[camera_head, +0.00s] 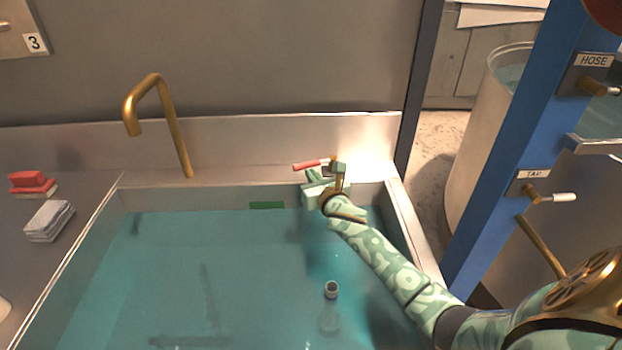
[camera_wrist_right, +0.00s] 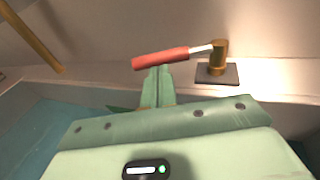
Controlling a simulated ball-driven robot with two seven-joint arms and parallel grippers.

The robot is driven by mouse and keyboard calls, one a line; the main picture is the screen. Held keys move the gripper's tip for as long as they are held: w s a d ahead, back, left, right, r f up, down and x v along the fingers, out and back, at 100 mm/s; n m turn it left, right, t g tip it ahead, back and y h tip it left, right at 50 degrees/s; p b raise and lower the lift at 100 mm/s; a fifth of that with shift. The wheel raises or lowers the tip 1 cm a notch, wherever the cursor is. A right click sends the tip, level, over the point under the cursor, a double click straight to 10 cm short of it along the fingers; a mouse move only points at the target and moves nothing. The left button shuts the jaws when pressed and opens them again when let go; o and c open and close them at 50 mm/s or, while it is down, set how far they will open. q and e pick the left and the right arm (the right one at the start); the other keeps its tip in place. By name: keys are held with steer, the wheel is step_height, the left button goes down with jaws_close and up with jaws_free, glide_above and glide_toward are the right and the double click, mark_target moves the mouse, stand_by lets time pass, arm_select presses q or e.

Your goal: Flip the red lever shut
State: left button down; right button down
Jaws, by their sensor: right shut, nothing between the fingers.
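The red lever (camera_head: 308,165) sits at the back right rim of the sink. It also shows in the right wrist view (camera_wrist_right: 160,59), where its red handle points left from a silver rod on a brass post (camera_wrist_right: 219,58) with a dark base plate. My right gripper (camera_head: 312,174) reaches over the sink's back right corner. In the right wrist view its green fingers (camera_wrist_right: 158,72) are shut and empty, with the tips right at the handle's lower edge. I cannot tell whether they touch it. My left gripper is not in view.
The sink (camera_head: 155,197) holds teal water, with a bottle (camera_head: 331,292) in it. A brass faucet (camera_head: 177,130) stands at the back left. A red brush (camera_head: 32,183) and folded cloths (camera_head: 49,220) lie left. A blue post (camera_head: 517,150) with TAP and HOSE levers stands right.

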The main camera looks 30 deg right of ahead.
mark_target(304, 168)
steer(key=shift+w+r, duration=0.1)
steer(key=shift+w, duration=0.15)
steer(key=w+h, duration=0.1)
steer(key=w+m, duration=0.1)
steer(key=w, duration=0.1)
steer(key=shift+w+a+f+h+b, duration=0.1)
steer(key=shift+a+f+h+b, duration=0.1)
steer(key=shift+h+b, duration=0.15)
steer(key=shift+w+r+g, duration=0.1)
steer(key=shift+g, duration=0.2)
steer(key=shift+r, duration=0.1)
steer(key=shift+d, duration=0.1)
